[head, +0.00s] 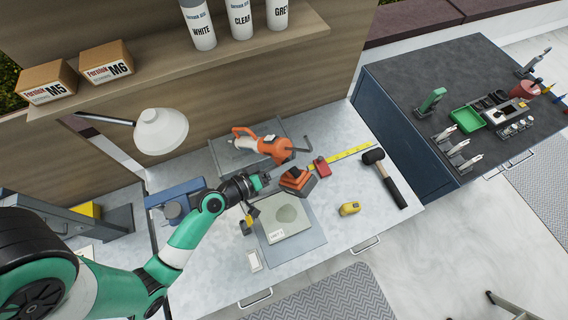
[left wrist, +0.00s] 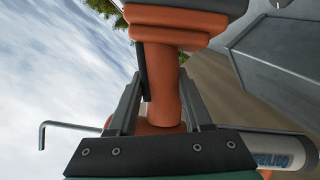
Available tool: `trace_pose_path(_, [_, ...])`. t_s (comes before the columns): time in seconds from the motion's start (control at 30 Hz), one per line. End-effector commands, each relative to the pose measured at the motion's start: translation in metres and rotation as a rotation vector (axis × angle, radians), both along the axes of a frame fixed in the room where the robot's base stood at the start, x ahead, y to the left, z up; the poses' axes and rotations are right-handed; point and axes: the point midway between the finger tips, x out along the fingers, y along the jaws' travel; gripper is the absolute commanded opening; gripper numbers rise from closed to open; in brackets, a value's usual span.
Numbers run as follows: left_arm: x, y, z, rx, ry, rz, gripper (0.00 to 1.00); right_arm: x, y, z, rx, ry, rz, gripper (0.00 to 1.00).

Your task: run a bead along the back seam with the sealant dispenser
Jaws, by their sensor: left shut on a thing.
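The orange sealant dispenser (head: 275,148) is above the workbench near the grey metal pan, its nozzle end pointing left and its orange and black base at the lower right. My left gripper (head: 272,181) is shut on its handle. In the left wrist view the orange handle (left wrist: 164,85) runs between the two fingers, with the base above it and part of a labelled cartridge (left wrist: 280,160) at the lower right. The grey pan (head: 222,150) lies at the back of the bench. I cannot make out the back seam. My right gripper is not in view.
A lamp (head: 160,131) stands at left. A yellow rule (head: 345,157), a hammer (head: 385,178) and a yellow tape measure (head: 349,208) lie to the right. A grey plate (head: 283,221) is in front. A shelf (head: 170,55) with boxes and cartridges overhangs the back.

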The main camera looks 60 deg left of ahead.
Motion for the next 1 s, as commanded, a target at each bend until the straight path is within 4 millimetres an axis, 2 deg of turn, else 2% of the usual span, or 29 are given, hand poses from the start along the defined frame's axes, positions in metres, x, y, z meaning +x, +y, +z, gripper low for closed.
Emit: trace_pose_path(1.0, [0.0010, 0.0008, -0.0073, 0.002, -0.008, 0.002, 0.00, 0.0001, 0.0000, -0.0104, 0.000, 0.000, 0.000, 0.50])
